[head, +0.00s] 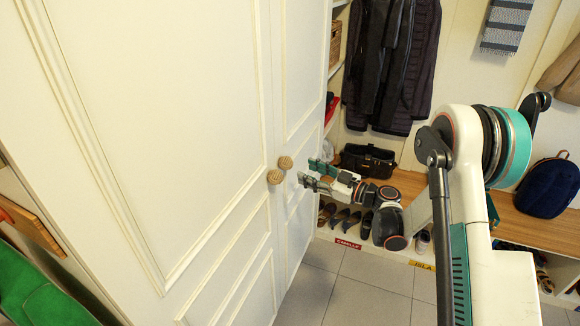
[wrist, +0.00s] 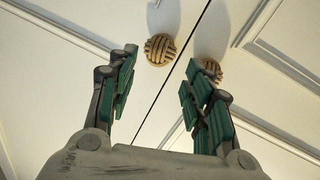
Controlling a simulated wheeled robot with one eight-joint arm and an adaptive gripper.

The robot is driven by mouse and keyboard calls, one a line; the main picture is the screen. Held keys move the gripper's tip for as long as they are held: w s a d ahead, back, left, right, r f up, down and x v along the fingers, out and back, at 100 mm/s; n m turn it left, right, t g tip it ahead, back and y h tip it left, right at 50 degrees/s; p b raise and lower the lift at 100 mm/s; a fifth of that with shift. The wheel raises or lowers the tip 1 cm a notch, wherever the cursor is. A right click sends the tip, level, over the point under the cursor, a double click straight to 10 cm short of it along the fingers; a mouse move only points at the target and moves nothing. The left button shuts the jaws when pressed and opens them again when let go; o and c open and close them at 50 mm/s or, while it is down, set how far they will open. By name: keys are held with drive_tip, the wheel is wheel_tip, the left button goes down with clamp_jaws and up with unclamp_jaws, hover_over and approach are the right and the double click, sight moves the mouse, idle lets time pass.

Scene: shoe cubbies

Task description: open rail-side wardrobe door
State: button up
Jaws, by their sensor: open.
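The wardrobe has two cream panelled doors, both shut along one seam. The rail-side door (head: 303,110) is the right one, nearer the hanging coats. Its round woven knob (head: 285,162) sits beside the matching knob (head: 275,177) of the other door (head: 190,130). My gripper (head: 306,171) is open and empty, just right of the knobs and apart from them in the head view. In the wrist view my gripper (wrist: 168,72) points at the doors. One knob (wrist: 160,49) shows between the fingers; the other (wrist: 214,70) is partly hidden behind the right finger.
Dark coats (head: 390,65) hang right of the wardrobe, above a wooden bench (head: 410,183) with a dark bag (head: 368,160) and shoes below. A blue backpack (head: 548,187) sits farther right. Tiled floor (head: 345,290) is clear before the wardrobe. A green item (head: 35,290) is at lower left.

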sight(290, 165)
drive_tip(key=b+x, duration=0.1)
drive_tip(key=x, duration=0.7)
drive_tip(key=shift+a, duration=0.1)
